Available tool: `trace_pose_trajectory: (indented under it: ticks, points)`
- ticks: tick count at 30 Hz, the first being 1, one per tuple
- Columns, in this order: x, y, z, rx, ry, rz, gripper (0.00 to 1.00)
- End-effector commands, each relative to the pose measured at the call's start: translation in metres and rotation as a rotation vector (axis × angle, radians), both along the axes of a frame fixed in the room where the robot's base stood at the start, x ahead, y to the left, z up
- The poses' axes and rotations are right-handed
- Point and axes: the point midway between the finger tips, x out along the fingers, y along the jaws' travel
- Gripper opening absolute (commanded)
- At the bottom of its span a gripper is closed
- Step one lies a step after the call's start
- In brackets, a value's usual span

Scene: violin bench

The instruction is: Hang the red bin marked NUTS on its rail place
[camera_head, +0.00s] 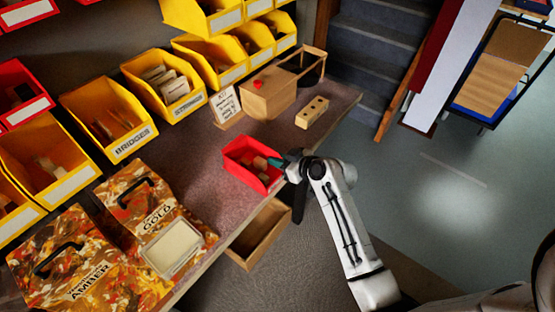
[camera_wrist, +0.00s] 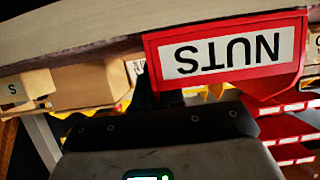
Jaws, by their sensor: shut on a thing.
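The red bin (camera_head: 247,166) with small parts in it is at the front edge of the bench, in the middle of the head view. In the wrist view the red bin (camera_wrist: 228,50) shows its white NUTS label upside down, close to the camera. My gripper (camera_head: 281,163) is shut on the bin's right-hand side; the fingertips are largely hidden. I cannot tell whether the bin touches the bench. Red bins (camera_head: 22,93) sit at the far left, above and beside the yellow bins. The bare rail place for this bin cannot be made out.
Yellow bins marked BRIDGES (camera_head: 108,118) and STRINGS (camera_head: 165,85) line the back. A wooden box (camera_head: 268,95), a small card (camera_head: 226,105) and a wooden block (camera_head: 312,112) stand at the right. Patterned bags (camera_head: 143,205) fill the front left. An open drawer (camera_head: 258,235) juts below the bench.

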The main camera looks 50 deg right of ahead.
Motion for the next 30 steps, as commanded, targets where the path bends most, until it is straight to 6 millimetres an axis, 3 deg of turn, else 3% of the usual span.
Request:
trace_pose_trajectory:
  ticks: [15, 30]
  points:
    - [0.000, 0.000, 0.001, 0.000, -0.001, 0.000, 0.00]
    - [0.000, 0.000, 0.014, 0.000, -0.001, 0.000, 0.00]
